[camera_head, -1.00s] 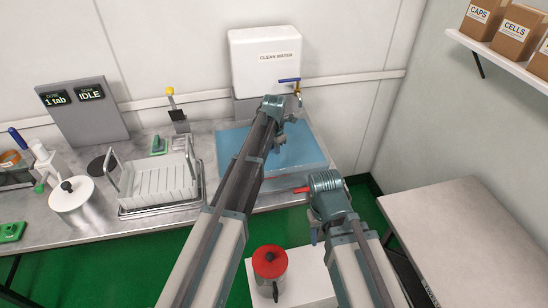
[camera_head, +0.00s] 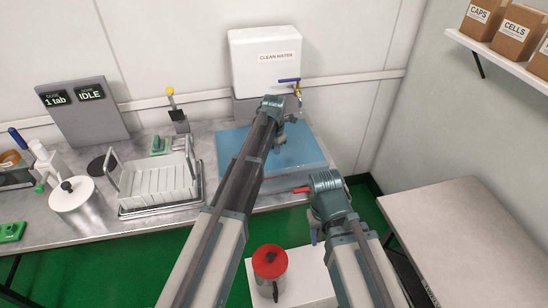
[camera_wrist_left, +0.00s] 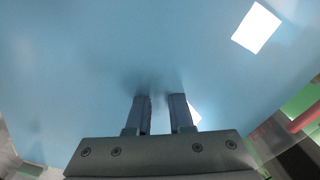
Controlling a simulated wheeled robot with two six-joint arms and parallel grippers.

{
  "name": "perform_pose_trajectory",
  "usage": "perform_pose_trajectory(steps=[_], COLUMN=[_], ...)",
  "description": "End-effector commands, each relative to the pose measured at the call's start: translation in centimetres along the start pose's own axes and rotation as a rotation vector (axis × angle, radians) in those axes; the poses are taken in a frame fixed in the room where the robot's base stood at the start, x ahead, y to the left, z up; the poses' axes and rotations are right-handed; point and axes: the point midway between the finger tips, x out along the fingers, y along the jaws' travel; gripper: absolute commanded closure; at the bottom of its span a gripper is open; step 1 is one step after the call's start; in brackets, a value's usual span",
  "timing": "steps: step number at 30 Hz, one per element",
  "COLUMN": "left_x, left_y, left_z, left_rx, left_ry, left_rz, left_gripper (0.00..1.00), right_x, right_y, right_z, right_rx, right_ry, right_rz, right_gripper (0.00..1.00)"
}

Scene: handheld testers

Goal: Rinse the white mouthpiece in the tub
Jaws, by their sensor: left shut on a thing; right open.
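The tub (camera_head: 229,143) holds blue water and stands on the bench under the clean-water tank. My left gripper (camera_head: 279,140) is over the tub, pointing down. In the left wrist view its fingers (camera_wrist_left: 160,100) reach into the water and their tips blur there. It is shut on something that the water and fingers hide. The white mouthpiece does not show in either view, so I cannot make out its shape or depth. My right gripper (camera_head: 298,190) is open, in front of the tub near the bench's front edge, away from the water.
A clean-water tank (camera_head: 265,60) with a blue-handled tap (camera_head: 290,81) stands behind the tub. A white rack (camera_head: 158,183) and a steel pot (camera_head: 77,203) are to the left. A red-lidded can (camera_head: 269,262) sits on a low white stand in front. A bare table (camera_head: 465,240) is at right.

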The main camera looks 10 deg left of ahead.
Motion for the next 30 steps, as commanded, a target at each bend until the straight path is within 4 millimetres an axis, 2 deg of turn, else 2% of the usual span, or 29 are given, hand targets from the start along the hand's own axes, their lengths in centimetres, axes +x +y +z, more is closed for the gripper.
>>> perform_pose_trajectory(steps=[8, 30], left_x=[-1.3, -8.4], left_y=[0.0, 0.0], left_z=[0.0, 0.0], left_rx=[0.0, 0.0], left_ry=[0.0, 0.0], left_rz=[0.0, 0.0], left_gripper=[1.0, 1.0], right_x=[-1.3, -8.3], right_y=[0.1, 0.8], right_z=[0.1, 0.5], right_rx=[0.0, 0.0], right_ry=[0.0, 0.0], right_rz=[0.0, 0.0], right_gripper=[0.5, 0.5])
